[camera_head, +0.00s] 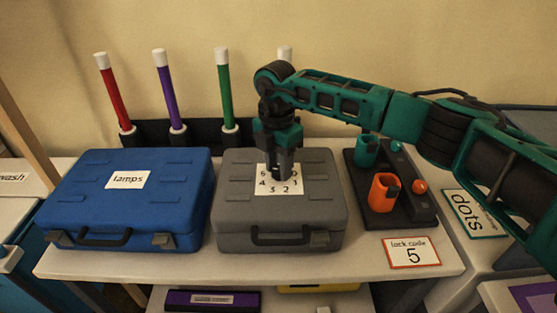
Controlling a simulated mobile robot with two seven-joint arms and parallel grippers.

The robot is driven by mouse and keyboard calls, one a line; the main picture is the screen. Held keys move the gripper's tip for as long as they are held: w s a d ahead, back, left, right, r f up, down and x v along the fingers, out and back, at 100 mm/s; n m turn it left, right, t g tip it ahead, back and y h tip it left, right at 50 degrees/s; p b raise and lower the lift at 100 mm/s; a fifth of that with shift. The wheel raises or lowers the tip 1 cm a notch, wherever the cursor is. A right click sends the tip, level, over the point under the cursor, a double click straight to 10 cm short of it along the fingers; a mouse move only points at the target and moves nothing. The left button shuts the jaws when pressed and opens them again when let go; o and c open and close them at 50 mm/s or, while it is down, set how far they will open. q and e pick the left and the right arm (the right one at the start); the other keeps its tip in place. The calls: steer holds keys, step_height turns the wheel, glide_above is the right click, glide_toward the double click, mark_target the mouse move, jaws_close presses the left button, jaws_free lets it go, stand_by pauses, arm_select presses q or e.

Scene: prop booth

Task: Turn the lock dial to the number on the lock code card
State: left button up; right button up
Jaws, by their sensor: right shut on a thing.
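The grey case (325,225) lies closed on the white table. Its lid bears a white number plate (290,190) with digits around a lock dial; 4, 3, 2, 1, 0 and a partly covered 5 show. My right gripper (281,174) reaches down onto the plate's middle and is shut on the lock dial. The fingers hide the dial, so I cannot tell where its pointer stands. The lock code card (411,252) with an orange border lies at the table's front right and reads 5. My left gripper is not in view.
A blue case (130,195) labelled "lamps" stands left of the grey one. A dark tray (412,212) with a green and an orange cup is on the right, under my arm. Red, purple and green sticks (224,92) stand behind.

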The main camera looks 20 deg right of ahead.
mark_target(278, 168)
steer(key=shift+m, duration=0.9)
steer(key=o, duration=1)
steer(key=shift+o, duration=0.2)
step_height(278, 168, up, 13)
steer(key=shift+w, duration=0.25)
